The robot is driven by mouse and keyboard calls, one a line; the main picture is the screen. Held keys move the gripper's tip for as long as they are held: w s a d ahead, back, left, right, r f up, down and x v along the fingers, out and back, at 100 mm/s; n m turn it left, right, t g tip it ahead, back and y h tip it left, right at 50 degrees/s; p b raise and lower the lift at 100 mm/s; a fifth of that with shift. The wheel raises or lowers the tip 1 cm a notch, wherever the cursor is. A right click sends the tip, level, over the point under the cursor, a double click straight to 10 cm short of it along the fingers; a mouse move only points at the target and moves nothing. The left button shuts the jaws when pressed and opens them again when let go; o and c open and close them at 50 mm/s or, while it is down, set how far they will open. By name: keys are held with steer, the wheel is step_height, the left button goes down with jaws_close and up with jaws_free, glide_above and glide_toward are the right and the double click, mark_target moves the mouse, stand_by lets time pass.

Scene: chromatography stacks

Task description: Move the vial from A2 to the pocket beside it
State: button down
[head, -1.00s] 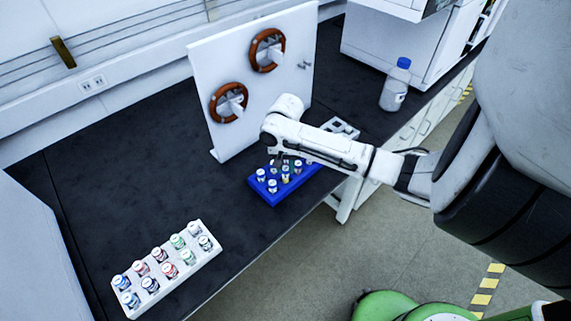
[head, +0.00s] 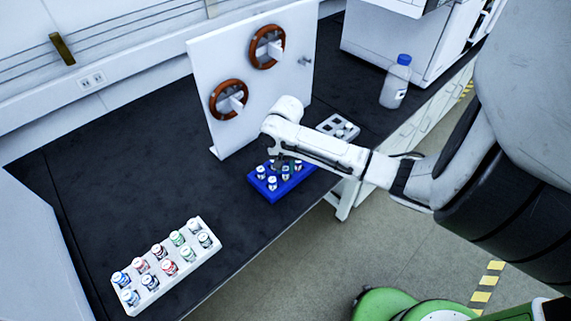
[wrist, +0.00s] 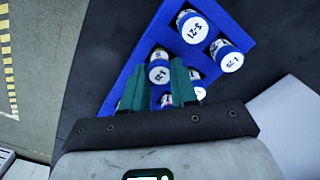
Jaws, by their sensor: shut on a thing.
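The blue rack (head: 270,196) stands near the front edge of the dark bench, with several white-capped vials in its pockets. My gripper (head: 277,163) is low over the rack's back part in the head view. In the wrist view, the green fingers of my gripper (wrist: 159,78) are shut on a white-capped vial (wrist: 159,72). I cannot tell whether this vial is seated or lifted. Other capped vials stand close by, at the top (wrist: 192,27) and right (wrist: 229,57) of the wrist view. More caps are partly hidden behind the right finger. Pocket letters are not readable.
A white rack (head: 206,262) of colored vials stands at the front left. A grey rack (head: 333,123) lies behind my arm. An upright white panel (head: 205,60) with two brown rings stands behind the blue rack. A blue-capped bottle (head: 395,85) stands at right.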

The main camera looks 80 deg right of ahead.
steer(key=shift+c, duration=2)
jaws_free()
steer(key=shift+r, duration=0.15)
step_height(320, 180, up, 4)
steer(key=p, duration=0.5)
steer(key=shift+r, duration=1.35)
